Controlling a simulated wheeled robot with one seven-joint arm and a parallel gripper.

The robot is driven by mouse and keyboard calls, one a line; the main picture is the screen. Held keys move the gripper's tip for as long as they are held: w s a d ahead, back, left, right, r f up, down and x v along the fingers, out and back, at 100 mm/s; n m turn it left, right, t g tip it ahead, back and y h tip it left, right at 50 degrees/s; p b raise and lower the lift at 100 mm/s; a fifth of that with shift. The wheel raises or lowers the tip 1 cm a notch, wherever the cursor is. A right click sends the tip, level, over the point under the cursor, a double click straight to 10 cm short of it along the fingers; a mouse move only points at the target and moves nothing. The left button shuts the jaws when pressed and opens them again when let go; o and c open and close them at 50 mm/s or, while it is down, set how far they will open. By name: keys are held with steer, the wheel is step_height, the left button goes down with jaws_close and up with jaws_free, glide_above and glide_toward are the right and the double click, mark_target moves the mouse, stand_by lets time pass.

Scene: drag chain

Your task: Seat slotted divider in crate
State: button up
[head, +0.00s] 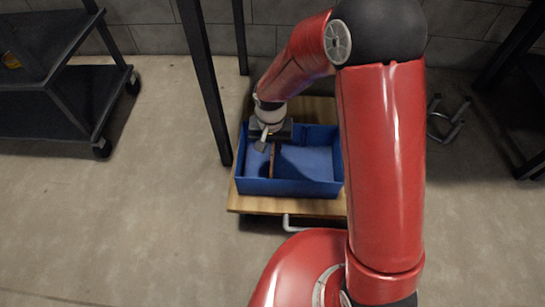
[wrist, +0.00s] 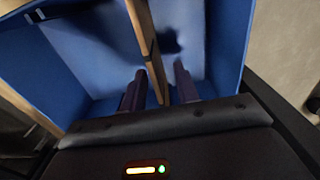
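The blue crate (head: 290,188) sits on a wooden platform in the head view; its wall also shows in the wrist view (wrist: 232,45). The thin wooden divider (wrist: 143,25) stands on edge inside the crate, and a brown strip of it shows in the head view (head: 272,160). My gripper (wrist: 160,84) is down at the crate, its two dark fingers apart on either side of the divider. The left finger is close to the divider; a gap shows on the right. Whether the divider's lower edge is seated is hidden.
The wooden platform (head: 250,203) has a pale handle (head: 290,225) at its front. A dark table leg (head: 207,90) rises just left of the crate. A black shelf cart (head: 75,90) stands at the left. The floor at the front left is clear.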

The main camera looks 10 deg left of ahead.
steer(key=f, duration=0.4)
steer(key=shift+d+f+b, duration=0.2)
steer(key=shift+d+b, duration=0.05)
steer(key=shift+b, duration=0.15)
jaws_close()
steer(key=shift+r, duration=0.2)
